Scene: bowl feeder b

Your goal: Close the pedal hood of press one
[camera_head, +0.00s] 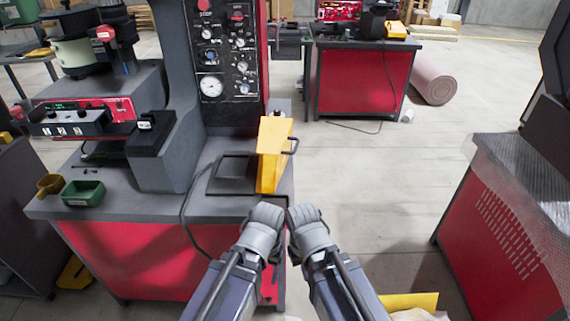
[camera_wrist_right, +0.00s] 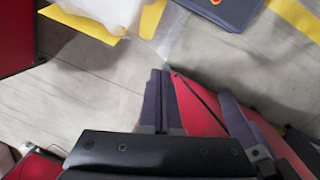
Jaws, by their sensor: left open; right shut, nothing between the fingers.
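The yellow pedal hood (camera_head: 275,155) stands upright, tipped open, at the right front corner of the grey bench top in the head view. My left gripper (camera_head: 264,213) is just in front of and below the hood, near the bench's front edge, and is open. My right gripper (camera_head: 304,213) is beside it on the right, shut and empty. Neither visibly touches the hood.
The press (camera_head: 226,60) with gauges and knobs rises behind the hood. A black cable (camera_head: 184,215) loops over the bench front. Green (camera_head: 82,193) and brown (camera_head: 49,185) bins sit at the left. Open floor (camera_head: 370,190) separates the bench from a red cabinet (camera_head: 505,230) at right.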

